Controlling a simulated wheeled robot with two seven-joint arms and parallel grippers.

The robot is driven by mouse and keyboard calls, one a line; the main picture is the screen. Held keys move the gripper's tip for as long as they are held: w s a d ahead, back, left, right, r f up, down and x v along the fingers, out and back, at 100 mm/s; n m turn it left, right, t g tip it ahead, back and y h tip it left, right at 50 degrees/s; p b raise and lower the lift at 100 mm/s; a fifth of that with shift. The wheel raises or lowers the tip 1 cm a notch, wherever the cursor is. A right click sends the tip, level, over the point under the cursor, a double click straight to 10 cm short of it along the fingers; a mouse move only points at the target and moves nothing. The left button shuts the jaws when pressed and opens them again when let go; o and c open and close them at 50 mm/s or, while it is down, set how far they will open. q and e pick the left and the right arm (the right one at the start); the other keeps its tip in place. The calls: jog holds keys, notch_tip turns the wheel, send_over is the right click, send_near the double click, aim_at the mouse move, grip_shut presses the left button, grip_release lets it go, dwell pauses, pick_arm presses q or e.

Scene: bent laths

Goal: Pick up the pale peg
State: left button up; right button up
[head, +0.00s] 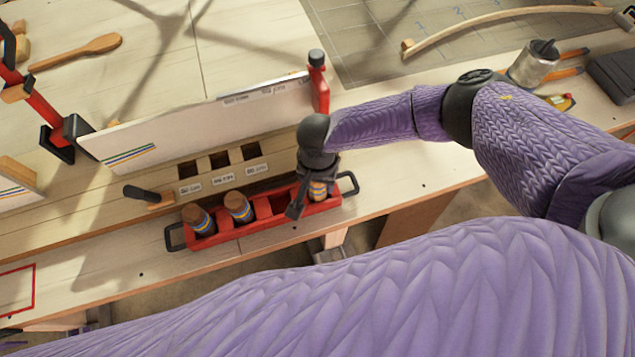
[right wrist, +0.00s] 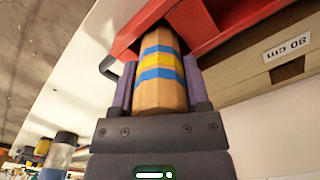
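The pale peg (head: 318,190) stands in the right-hand end of a red tray (head: 262,228) on the bench. It is light wood with blue and yellow bands. In the right wrist view the pale peg (right wrist: 160,75) fills the space between the two fingers. My right gripper (head: 308,195) reaches down over it, with a finger close against each side, and looks shut on it. The peg's far end is hidden by the tray wall. Two browner banded pegs stand in the left part of the tray, one (head: 197,220) left of the other (head: 238,206). My left gripper is not in view.
Behind the tray is a wooden block with square holes (head: 220,160) and labels. A white board (head: 200,120) stands behind it between red clamps (head: 319,85). A black-handled tool (head: 148,196) lies left of the tray. A bent lath (head: 500,15) lies at back right.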

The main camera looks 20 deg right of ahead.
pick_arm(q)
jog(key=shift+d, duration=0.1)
pick_arm(e)
grip_shut()
